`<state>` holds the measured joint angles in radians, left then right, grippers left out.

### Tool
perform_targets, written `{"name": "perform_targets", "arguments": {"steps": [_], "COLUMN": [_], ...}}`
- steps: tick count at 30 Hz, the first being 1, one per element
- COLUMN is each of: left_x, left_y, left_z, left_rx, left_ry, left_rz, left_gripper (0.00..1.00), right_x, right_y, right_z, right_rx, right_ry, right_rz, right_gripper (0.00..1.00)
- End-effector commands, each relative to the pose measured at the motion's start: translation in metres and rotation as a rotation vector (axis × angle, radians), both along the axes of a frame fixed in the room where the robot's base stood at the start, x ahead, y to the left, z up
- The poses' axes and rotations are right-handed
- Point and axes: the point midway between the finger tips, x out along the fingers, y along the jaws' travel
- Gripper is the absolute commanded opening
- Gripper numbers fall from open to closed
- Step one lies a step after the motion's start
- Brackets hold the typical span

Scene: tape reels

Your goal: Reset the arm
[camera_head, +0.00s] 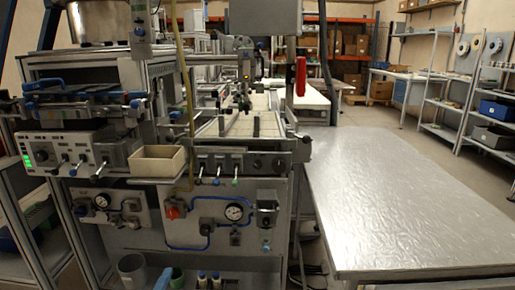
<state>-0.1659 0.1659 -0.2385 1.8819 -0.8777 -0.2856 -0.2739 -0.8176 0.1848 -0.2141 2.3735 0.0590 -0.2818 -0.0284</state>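Neither of my arms nor grippers shows in the head view. Several tape reels, small and pale with dark centres, hang on the back right wall; one reel (462,48) is clear enough to make out. Nothing held by a gripper can be seen.
A large machine (150,215) with gauges, knobs and levers fills the left and middle. A beige open box (157,161) sits on its front ledge. A bare grey table (400,200) stands at right. Shelves (490,115) hold blue and dark bins. Open floor (380,116) lies behind the table.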

Motion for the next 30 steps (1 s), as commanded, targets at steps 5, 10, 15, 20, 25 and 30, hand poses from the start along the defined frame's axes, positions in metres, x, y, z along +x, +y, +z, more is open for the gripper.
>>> {"name": "perform_targets", "arguments": {"steps": [5,10,15,20,25,30], "left_x": [-0.052,-0.113,-0.167,-0.191,-0.196,-0.195], "left_y": [-0.008,-0.021,-0.036,-0.044,-0.045,-0.045], "left_z": [0.018,0.029,0.04,0.044,0.041,0.041], "left_rx": [-0.329,-0.689,-0.989,-1.128,-1.155,-1.152], "left_ry": [0.197,0.41,0.585,0.662,0.676,0.674], "left_rz": [0.013,0.067,0.141,0.182,0.19,0.189], "left_gripper": [0.56,0.56,0.56,0.56,0.56,0.56], "right_x": [0.004,0.004,0.004,0.003,0.003,0.003], "right_y": [0.001,0.001,0.001,0.0,0.0,0.0], "right_z": [0.034,0.05,0.056,0.054,0.05,0.05], "right_rx": [-0.03,-0.064,-0.092,-0.104,-0.107,-0.106], "right_ry": [0.075,0.161,0.231,0.264,0.27,0.269], "right_rz": [0.002,0.005,0.008,0.009,0.01,0.01], "right_gripper": [0.44,0.44,0.44,0.44,0.44,0.44]}}
